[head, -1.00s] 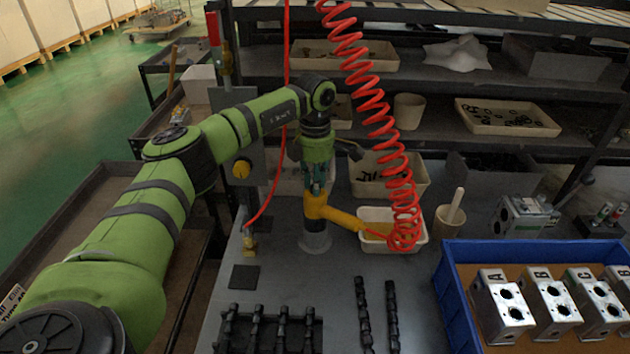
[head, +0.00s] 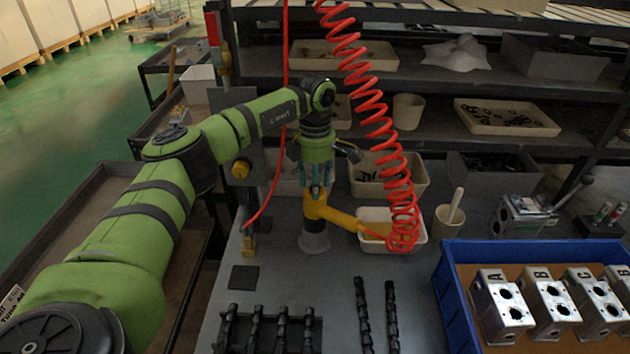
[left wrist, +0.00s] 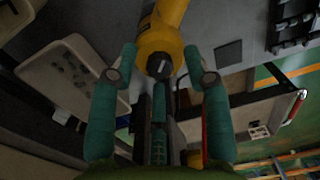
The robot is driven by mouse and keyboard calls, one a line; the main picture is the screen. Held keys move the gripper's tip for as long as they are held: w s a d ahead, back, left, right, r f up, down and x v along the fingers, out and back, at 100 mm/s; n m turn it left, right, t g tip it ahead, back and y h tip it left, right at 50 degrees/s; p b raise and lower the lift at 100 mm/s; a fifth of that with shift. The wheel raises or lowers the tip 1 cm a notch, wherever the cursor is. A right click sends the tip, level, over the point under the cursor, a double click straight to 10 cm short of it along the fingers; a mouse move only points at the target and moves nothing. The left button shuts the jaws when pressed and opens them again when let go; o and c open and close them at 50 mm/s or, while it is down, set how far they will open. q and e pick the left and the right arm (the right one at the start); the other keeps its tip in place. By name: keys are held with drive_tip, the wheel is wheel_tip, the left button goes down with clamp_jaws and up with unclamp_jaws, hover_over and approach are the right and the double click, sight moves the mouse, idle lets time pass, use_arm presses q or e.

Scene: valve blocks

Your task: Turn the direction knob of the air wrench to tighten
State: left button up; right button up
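The yellow air wrench (head: 338,216) stands in a round grey holder on the workbench, its handle pointing right, with the coiled red hose at its end. In the left wrist view its rear end with the dark direction knob (left wrist: 159,65) faces the camera; a pale bar crosses the knob at a slant. My left gripper (head: 317,190) points down just above the wrench. The fingers are empty. My right gripper is not in view.
A white bin (head: 379,243) sits under the wrench handle. A blue crate (head: 452,290) with lettered metal valve blocks is at right. Dark racks (head: 268,330) lie in front. The red coiled hose (head: 375,110) hangs close right of my left gripper.

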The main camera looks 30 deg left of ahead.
use_arm(q)
drive_tip(key=shift+r, duration=0.1)
wheel_tip(320, 180, up, 12)
idle(0.5)
drive_tip(key=shift+f, duration=0.2)
